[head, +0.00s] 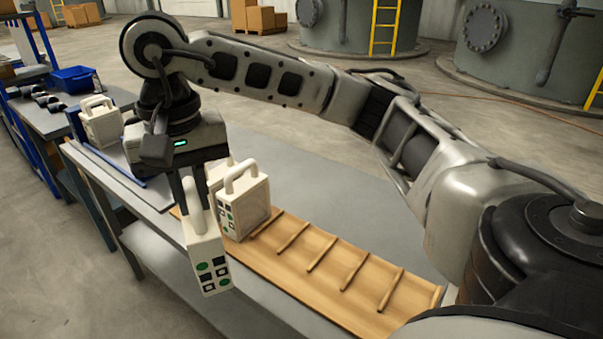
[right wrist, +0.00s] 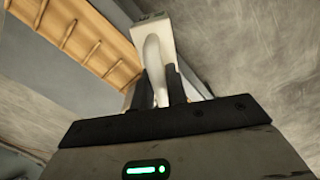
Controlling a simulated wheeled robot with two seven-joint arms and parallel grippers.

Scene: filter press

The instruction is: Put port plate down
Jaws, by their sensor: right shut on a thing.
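My right gripper (head: 194,198) is shut on the handle of a white port plate (head: 206,258) with green and black markings on its edge. The plate hangs slightly tilted in the air at the front of the grey table. In the right wrist view, the gripper (right wrist: 159,90) has its dark fingers on both sides of the pale handle, and the plate (right wrist: 153,35) extends beyond. A wooden rack (head: 325,281) with several dowels lies on the table; it also shows in the right wrist view (right wrist: 82,32). More white plates (head: 245,205) stand at its left end. My left gripper is out of view.
Another white handled plate (head: 101,122) stands at the table's far left end. A bench with a blue bin (head: 75,78) is behind it. The grey tabletop (head: 315,185) behind the rack is clear. The rack's right part is empty.

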